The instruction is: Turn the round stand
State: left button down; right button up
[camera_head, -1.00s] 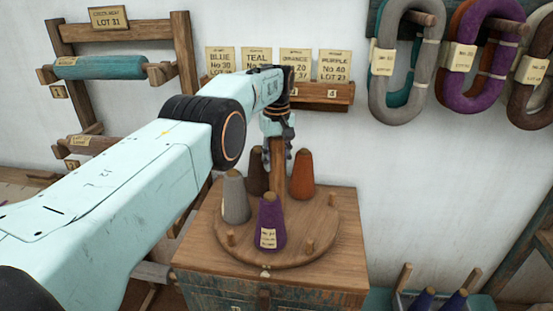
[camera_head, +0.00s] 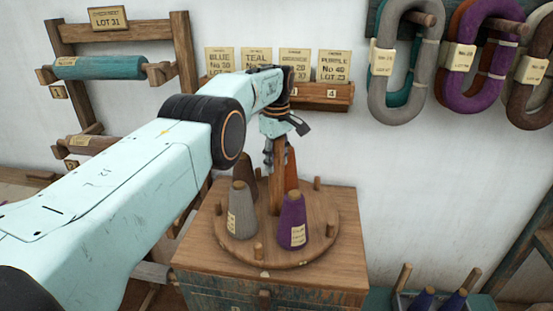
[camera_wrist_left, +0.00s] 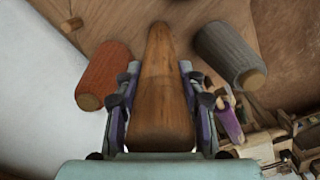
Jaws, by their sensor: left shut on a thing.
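The round stand (camera_head: 262,253) is a wooden disc on top of a wooden chest, with short pegs and a tall central post (camera_head: 277,190). Purple (camera_head: 291,222), grey (camera_head: 241,212), brown (camera_head: 244,171) and orange (camera_head: 291,170) cones stand on it. My left gripper (camera_head: 276,158) is shut on the post's upper part. In the left wrist view the post (camera_wrist_left: 162,90) lies between the two fingers, with the orange cone (camera_wrist_left: 104,76) to the left and a dark greyish cone (camera_wrist_left: 230,54) to the right. My right gripper is not in view.
The wooden chest (camera_head: 265,286) bears the stand. A small shelf (camera_head: 320,95) with label cards is on the wall behind. A rack with rollers (camera_head: 100,67) stands at left. Yarn hanks (camera_head: 400,75) hang at upper right. A box of purple cones (camera_head: 440,300) is at lower right.

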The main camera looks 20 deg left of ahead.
pick_arm(q)
jog(key=shift+r+n, duration=0.1)
jog(key=shift+n, duration=1.8)
jog(key=shift+a+n, duration=0.1)
jog(key=shift+n, duration=5.6)
jog(key=shift+n+p, duration=0.35)
jog(key=shift+n, duration=1.15)
jog(key=shift+n+p, duration=0.75)
jog(key=shift+n, duration=0.35)
jog(key=shift+f+n, duration=0.2)
jog(key=shift+n, duration=0.2)
